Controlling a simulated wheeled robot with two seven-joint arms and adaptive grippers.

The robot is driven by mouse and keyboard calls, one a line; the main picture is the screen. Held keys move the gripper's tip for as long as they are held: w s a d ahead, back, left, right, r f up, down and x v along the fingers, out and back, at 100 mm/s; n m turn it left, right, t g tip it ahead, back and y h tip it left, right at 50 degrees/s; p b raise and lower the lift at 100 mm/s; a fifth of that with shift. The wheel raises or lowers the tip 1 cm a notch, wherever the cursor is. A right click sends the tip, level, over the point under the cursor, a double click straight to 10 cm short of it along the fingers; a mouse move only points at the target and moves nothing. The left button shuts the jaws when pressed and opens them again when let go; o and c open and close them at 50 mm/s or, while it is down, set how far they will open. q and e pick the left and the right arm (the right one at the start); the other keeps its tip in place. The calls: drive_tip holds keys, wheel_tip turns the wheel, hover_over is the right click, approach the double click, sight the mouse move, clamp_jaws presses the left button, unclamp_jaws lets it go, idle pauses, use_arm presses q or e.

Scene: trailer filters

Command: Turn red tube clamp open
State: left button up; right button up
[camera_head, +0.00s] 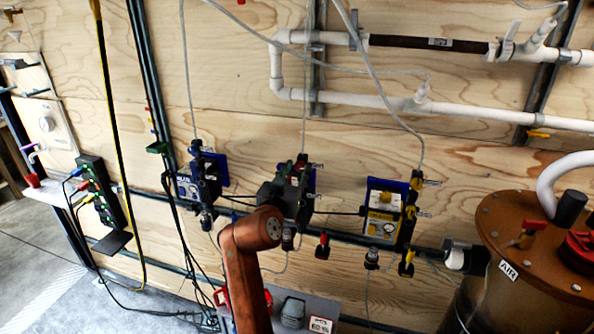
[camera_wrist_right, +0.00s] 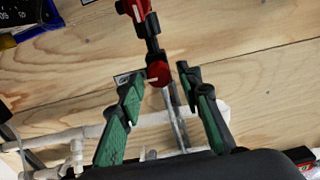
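My right gripper (camera_head: 287,190) is at the middle filter unit on the plywood wall, and its dark body covers most of that unit in the head view. In the right wrist view the gripper (camera_wrist_right: 160,82) is open, with its two green-padded fingers spread apart. A round red tube clamp part (camera_wrist_right: 158,74) lies in the gap between the fingertips, with space visible on both sides. A black fitting joins it to another red part (camera_wrist_right: 134,9) at the top. A small white label (camera_wrist_right: 124,78) sits beside the left finger. My left gripper is not in view.
A blue filter unit (camera_head: 200,180) stands to the left and a yellow one (camera_head: 384,215) to the right. A hanging red clamp (camera_head: 322,247) is close to the middle unit. White pipes (camera_head: 350,100) run above. A copper-coloured tank (camera_head: 510,240) stands at right.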

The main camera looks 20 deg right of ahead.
clamp_jaws()
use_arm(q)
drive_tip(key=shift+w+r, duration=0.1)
use_arm(e)
drive_tip(key=shift+r+n+p, duration=0.25)
drive_tip(key=shift+n+p, duration=0.35)
drive_tip(key=shift+p, duration=0.3)
drive_tip(key=n+p, duration=0.5)
drive_tip(key=p, duration=0.2)
drive_tip(key=shift+r+n+p, duration=0.1)
drive_tip(key=shift+n+p, duration=0.25)
drive_tip(key=shift+n, duration=0.05)
drive_tip(key=n+p, duration=0.8)
drive_tip(key=shift+a+p, duration=0.1)
drive_tip(key=shift+p, duration=0.3)
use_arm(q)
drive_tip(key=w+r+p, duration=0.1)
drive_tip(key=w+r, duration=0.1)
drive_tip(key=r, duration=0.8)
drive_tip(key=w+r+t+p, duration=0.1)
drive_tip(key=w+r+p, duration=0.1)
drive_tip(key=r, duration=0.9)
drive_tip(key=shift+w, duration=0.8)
use_arm(e)
drive_tip(key=shift+f+n, duration=0.2)
drive_tip(key=shift+n, duration=0.55)
drive_tip(key=shift+f+n, duration=0.15)
drive_tip(key=shift+n, duration=0.6)
drive_tip(key=shift+f, duration=0.1)
